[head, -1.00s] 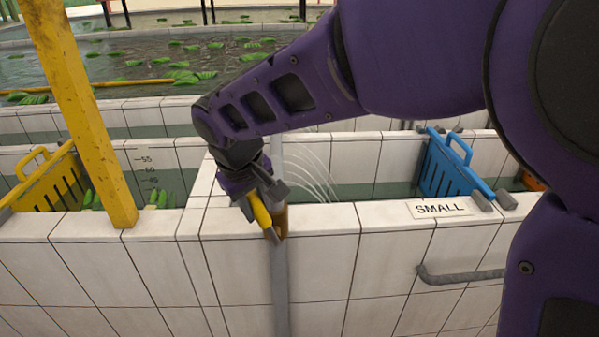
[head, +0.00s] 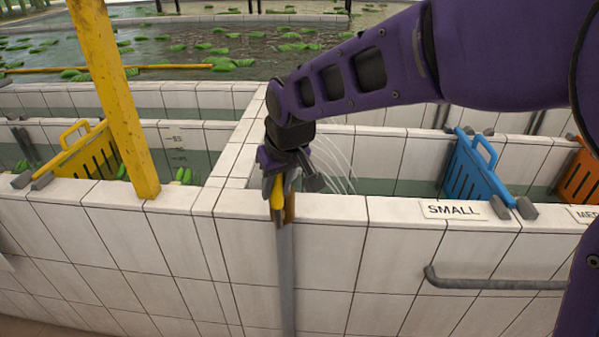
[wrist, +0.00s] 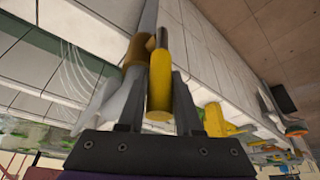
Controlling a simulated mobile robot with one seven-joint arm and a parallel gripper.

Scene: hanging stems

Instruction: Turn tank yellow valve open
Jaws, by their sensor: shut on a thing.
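The yellow valve handle (head: 276,193) is at the top of a grey vertical pipe (head: 287,275) on the front of the white tiled tank wall. My gripper (head: 280,188) is at the valve, shut on the yellow handle. In the wrist view the handle (wrist: 160,85) lies between the two dark fingers of my gripper (wrist: 158,100). A brass-coloured valve body (wrist: 136,55) shows beside the handle. In the head view the fingers partly hide the handle and the valve body. Thin arcs of water (head: 335,165) show behind my gripper, over the tank.
A grey rail (head: 490,284) runs along the wall at lower right.

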